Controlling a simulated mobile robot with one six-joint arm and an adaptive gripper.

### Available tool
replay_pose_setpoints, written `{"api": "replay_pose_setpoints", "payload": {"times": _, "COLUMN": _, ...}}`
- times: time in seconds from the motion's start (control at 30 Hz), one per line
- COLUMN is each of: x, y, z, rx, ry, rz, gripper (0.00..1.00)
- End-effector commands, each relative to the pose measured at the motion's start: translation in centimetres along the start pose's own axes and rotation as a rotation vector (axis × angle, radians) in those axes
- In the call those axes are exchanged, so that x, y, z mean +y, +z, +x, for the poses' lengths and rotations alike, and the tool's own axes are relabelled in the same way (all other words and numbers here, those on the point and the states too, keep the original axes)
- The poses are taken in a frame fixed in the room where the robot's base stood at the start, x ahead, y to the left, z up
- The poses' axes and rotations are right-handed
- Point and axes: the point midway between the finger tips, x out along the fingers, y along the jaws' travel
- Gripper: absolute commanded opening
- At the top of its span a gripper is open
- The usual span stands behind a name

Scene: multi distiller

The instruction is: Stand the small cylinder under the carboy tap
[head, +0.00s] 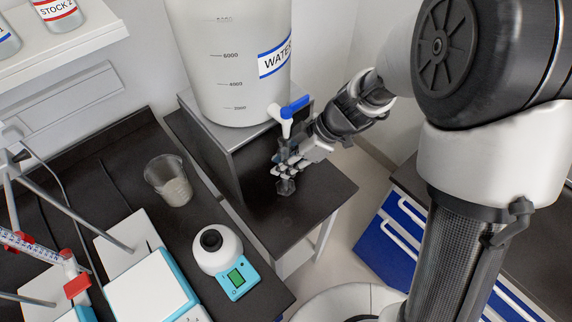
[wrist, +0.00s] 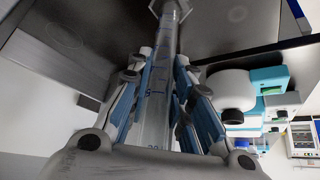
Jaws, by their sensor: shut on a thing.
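The small cylinder (head: 286,187) is clear, with a hexagonal foot, and is seen upright in the head view. My gripper (head: 287,163) is shut on its body, and the fingers hide much of it. In the wrist view the cylinder (wrist: 160,75) lies between both blue-padded fingers, with its graduation marks showing and its foot at the far end. The carboy (head: 232,65) labelled WATER stands on a raised grey shelf. Its white tap (head: 286,122) with a blue handle is just above the cylinder. I cannot tell whether the foot touches the dark surface below.
The dark low table (head: 310,195) is bare around the cylinder. On the bench at left stand a clear beaker (head: 173,184), a white and teal device (head: 222,252) and a stirrer plate (head: 150,290). Blue drawers (head: 390,235) are at right.

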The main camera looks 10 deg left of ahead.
Motion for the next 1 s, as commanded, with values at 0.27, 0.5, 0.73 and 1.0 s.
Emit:
{"api": "replay_pose_setpoints", "payload": {"times": 0.27, "x": -0.17, "y": 0.52, "z": 0.65, "rx": 0.0, "ry": -0.005, "rz": 0.003, "gripper": 0.0}}
{"api": "replay_pose_setpoints", "payload": {"times": 0.5, "x": -0.17, "y": 0.72, "z": 0.9, "rx": 0.0, "ry": -0.005, "rz": 0.004, "gripper": 0.23}}
{"api": "replay_pose_setpoints", "payload": {"times": 0.73, "x": -0.17, "y": 0.69, "z": 0.85, "rx": 0.0, "ry": -0.005, "rz": 0.003, "gripper": 0.38}}
{"api": "replay_pose_setpoints", "payload": {"times": 1.0, "x": -0.17, "y": 0.7, "z": 0.85, "rx": 0.0, "ry": -0.005, "rz": 0.003, "gripper": 0.4}}
